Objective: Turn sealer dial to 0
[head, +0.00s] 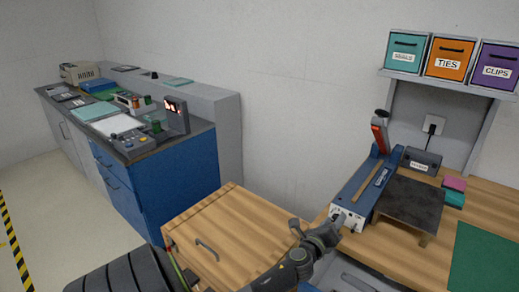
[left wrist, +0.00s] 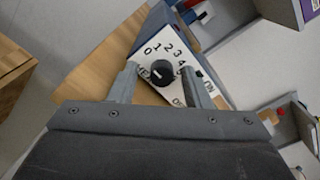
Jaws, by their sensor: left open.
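The numerals 0 to 4 arc around the knob. I cannot clearly tell which numeral the knob's mark points to. My left gripper (left wrist: 163,82) is open, with one finger on each side of the dial; I cannot tell whether they touch it. In the head view my left gripper (head: 343,222) is at the sealer's front end and partly hides the plate.
A dark platform (head: 411,203) stands right of the sealer, with a grey box (head: 421,161) behind. A green mat (head: 487,262) lies at right. Teal, orange and purple bins sit on the shelf above. A wooden drawer unit (head: 228,232) is left of the bench.

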